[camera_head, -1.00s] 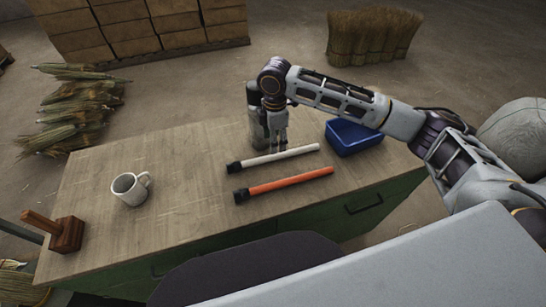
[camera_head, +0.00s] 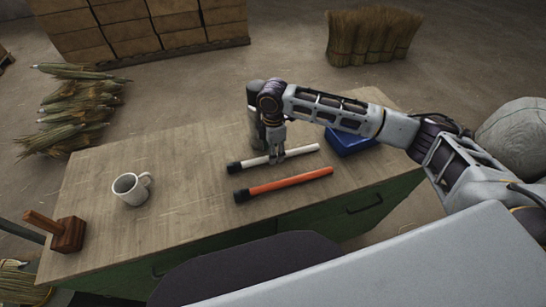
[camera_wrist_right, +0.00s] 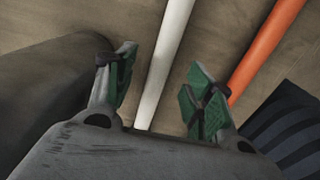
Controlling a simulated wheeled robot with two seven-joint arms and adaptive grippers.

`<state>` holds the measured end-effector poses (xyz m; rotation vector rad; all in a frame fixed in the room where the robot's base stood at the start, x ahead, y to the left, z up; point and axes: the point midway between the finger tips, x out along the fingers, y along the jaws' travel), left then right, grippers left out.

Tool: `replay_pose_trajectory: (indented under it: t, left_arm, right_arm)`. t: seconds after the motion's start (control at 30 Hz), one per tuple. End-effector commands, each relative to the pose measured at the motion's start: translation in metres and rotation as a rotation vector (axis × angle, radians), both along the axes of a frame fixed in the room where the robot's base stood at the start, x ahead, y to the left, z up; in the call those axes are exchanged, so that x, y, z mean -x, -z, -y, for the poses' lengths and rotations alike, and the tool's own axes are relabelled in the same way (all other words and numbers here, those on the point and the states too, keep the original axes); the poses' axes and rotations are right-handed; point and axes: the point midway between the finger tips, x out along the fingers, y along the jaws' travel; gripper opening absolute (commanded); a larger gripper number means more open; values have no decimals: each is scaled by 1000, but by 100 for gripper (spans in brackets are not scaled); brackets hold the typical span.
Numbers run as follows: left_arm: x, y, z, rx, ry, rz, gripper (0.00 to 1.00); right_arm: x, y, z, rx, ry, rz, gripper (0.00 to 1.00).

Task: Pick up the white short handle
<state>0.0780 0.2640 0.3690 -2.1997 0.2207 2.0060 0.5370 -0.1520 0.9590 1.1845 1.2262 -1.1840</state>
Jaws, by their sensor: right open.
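The white short handle (camera_head: 302,151) lies on the wooden table with its black end to the left. In the right wrist view the white handle (camera_wrist_right: 165,62) runs between the two green-padded fingers. My right gripper (camera_head: 277,158) is open and low over the middle of the white handle, one finger on each side of it; it also shows in the right wrist view (camera_wrist_right: 160,88). Whether the fingers touch the handle cannot be told. My left gripper is not in view.
An orange handle (camera_head: 290,183) with a black end lies just in front of the white one. A blue bin (camera_head: 347,142) stands to the right, partly behind my arm.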

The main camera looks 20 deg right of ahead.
Motion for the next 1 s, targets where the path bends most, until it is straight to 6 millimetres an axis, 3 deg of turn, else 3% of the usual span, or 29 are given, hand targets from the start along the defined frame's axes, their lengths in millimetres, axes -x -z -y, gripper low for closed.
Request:
replay_pose_trajectory:
  t: [0.3, 0.77, 1.0]
  left_arm:
    - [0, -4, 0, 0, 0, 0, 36]
    - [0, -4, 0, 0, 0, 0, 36]
    - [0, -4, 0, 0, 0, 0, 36]
  right_arm:
    - [1, 26, -1, 1, 0, 0, 53]
    - [1, 27, -1, 1, -1, 1, 53]
    - [1, 27, -1, 1, -1, 1, 25]
